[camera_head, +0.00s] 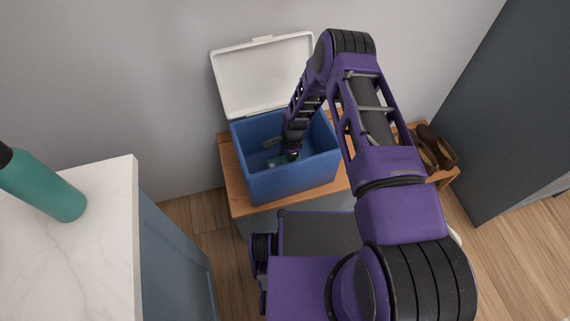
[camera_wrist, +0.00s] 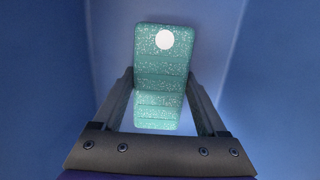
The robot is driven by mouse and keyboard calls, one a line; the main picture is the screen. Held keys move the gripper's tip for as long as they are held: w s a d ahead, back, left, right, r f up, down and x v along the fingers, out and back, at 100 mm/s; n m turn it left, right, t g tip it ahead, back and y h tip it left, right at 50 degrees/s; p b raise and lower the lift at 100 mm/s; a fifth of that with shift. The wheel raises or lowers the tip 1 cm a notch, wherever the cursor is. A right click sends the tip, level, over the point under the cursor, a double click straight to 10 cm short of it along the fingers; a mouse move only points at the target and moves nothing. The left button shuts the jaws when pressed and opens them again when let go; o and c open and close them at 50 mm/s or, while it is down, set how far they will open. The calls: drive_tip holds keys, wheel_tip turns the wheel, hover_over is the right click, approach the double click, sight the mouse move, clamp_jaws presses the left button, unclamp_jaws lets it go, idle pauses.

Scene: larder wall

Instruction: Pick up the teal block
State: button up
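The teal block (camera_wrist: 161,70) is speckled, with a white round spot near its top end. It lies inside the blue bin (camera_head: 295,183); in the head view only a small teal part (camera_head: 278,161) shows beside my gripper (camera_head: 283,149). My gripper reaches down into the bin. In the wrist view my gripper (camera_wrist: 161,75) is open, with one finger on each side of the block. The fingertips are close to the block's sides; whether they touch it is hard to tell. Gaps show between block and fingers lower down.
The bin's white lid (camera_head: 262,75) stands open against the wall. The bin sits on a wooden bench (camera_head: 238,200), with brown shoes (camera_head: 433,150) to the right. A marble counter (camera_head: 90,235) with a green bottle (camera_head: 45,190) is at left. A dark cabinet (camera_head: 510,110) stands at right.

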clamp_jaws()
drive_tip(key=shift+r, duration=0.1)
